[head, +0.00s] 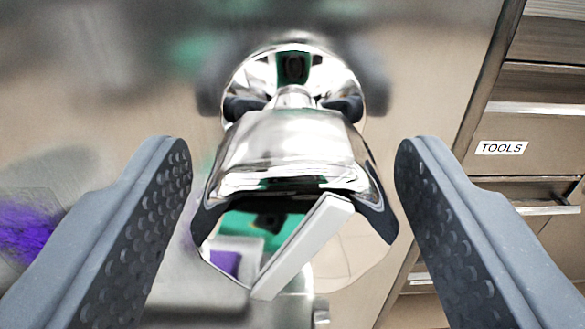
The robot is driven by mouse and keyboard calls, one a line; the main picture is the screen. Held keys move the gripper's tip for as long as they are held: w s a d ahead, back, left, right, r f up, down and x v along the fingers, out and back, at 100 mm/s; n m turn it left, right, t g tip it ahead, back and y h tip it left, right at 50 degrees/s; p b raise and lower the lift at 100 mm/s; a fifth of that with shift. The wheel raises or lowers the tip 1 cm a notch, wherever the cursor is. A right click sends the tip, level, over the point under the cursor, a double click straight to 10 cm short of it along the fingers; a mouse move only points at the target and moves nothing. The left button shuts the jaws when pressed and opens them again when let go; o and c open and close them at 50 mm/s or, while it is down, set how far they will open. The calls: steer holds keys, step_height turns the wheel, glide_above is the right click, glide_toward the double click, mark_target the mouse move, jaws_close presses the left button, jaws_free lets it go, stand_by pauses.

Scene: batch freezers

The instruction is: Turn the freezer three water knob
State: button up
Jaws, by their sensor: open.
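A shiny chrome knob (288,150) stands out from a mirror-like steel panel in the middle of the head view. It has a flared front part with a flat white bar (302,248) set slantwise, running from upper right to lower left. A round chrome collar (293,72) shows behind it. My gripper (295,155) is open, with one grey dimpled finger on the left of the knob and one on the right. I see a narrow gap between each finger and the knob. No label shows which freezer this knob belongs to.
Brown drawers stand at the right, one with a white "TOOLS" label (501,148). The steel panel (110,90) carries blurred reflections, including green and purple patches. A metal fitting (318,312) shows below the knob.

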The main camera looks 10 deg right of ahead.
steer(key=c, duration=1)
steer(key=shift+r+p, duration=0.1)
steer(key=shift+p, duration=0.3)
steer(key=m+p, duration=0.2)
steer(key=shift+r+p, duration=0.15)
steer(key=shift+p, duration=0.15)
steer(key=m+p, duration=0.3)
steer(key=shift+m+p, duration=0.3)
steer(key=shift+p, duration=0.05)
steer(key=m+p, duration=0.2)
steer(key=m, duration=0.1)
steer(key=shift+m, duration=0.3)
steer(key=shift+m+p, duration=0.55)
steer(key=shift+m, duration=1.15)
